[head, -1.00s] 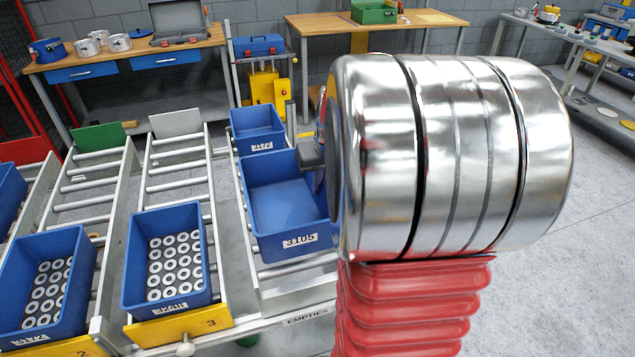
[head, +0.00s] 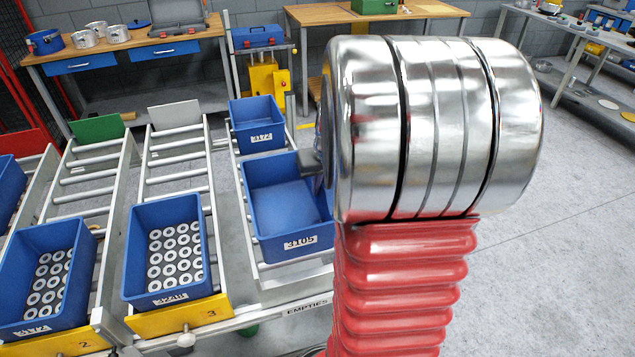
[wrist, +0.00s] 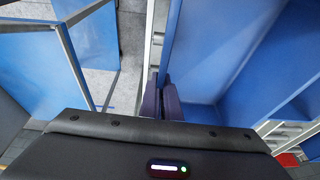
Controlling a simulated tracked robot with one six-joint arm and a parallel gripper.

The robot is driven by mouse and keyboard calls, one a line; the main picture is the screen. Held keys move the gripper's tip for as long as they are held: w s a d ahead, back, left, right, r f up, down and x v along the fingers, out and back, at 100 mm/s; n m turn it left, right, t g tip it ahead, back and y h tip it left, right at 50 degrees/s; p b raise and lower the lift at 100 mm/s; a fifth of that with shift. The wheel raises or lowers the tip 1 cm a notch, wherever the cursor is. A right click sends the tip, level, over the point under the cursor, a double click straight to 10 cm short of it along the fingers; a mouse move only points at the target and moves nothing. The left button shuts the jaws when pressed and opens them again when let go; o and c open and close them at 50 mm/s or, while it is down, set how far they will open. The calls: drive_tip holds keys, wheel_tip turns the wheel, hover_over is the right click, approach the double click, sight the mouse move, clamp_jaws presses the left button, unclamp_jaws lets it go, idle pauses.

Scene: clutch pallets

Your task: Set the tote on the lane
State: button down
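The blue tote (head: 300,243) with label 3105 looks empty. It is over the front part of the roller lane with the EMPTIES strip (head: 307,306) and looks level; I cannot tell whether it rests fully on the rollers. My gripper (wrist: 162,98) is at the tote's right wall in the head view, mostly hidden behind my arm. In the wrist view its two fingers are close together on the rim of a blue wall (wrist: 172,45), which looks held between them.
Another blue tote (head: 257,136) stands behind on the same lane. Left lanes hold blue totes with metal rings, one behind yellow stop 3 (head: 180,316). Workbenches (head: 130,58) stand at the back. Open floor (head: 570,240) lies right.

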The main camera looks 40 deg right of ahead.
drive_tip(key=shift+f, duration=1.15)
drive_tip(key=c, duration=2.5)
unclamp_jaws()
